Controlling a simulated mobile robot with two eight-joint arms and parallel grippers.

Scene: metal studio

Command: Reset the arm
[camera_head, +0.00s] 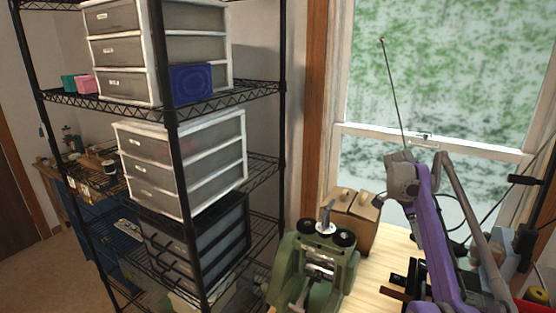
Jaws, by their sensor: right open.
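My left arm and left gripper are not in view.
A black wire shelf rack (262,92) with drawer units (185,165) stands at the left. A window (440,75) is behind.

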